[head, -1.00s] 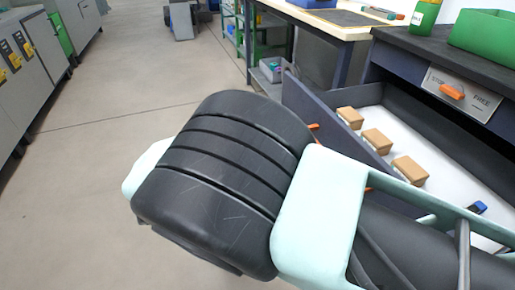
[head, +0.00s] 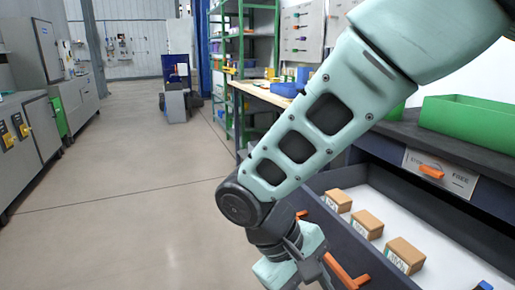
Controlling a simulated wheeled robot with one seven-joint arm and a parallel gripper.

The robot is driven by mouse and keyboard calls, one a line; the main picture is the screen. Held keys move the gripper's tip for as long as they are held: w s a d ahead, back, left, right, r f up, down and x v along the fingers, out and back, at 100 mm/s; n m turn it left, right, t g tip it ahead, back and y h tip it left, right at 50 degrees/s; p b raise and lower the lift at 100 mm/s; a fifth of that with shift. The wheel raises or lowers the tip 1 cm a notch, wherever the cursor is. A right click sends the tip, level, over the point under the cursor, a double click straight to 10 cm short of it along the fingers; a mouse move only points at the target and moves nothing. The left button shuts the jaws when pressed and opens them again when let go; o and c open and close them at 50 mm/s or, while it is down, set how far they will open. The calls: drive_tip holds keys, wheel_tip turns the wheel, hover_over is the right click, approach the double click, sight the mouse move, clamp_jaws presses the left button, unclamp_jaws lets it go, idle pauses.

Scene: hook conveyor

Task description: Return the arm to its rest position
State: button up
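My arm reaches in from the upper right of the head view and crosses the picture down to the lower middle. My gripper (head: 318,282) is at the bottom edge, beside the front wall of the open drawer (head: 345,232). Its fingertips are partly cut off by the picture edge, so I cannot tell whether it is open or shut. I see nothing clearly held in it. An orange handle (head: 345,272) on the drawer front shows just to its right.
Several small brown boxes (head: 367,224) stand in a row in the white-floored drawer, with a blue item (head: 485,286) at its right. A green bin (head: 468,122) sits on the dark counter above. A grey cart (head: 178,105) stands far back. The floor at left is clear.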

drive_tip(key=s+d+r+t+y, duration=0.2)
drive_tip(key=s+d+r+y, duration=0.25)
drive_tip(key=s+y, duration=0.35)
wheel_tip(320, 180, up, 21)
drive_tip(key=s+h+p, duration=0.1)
drive_tip(key=p, duration=2.1)
drive_tip(key=shift+d, duration=0.35)
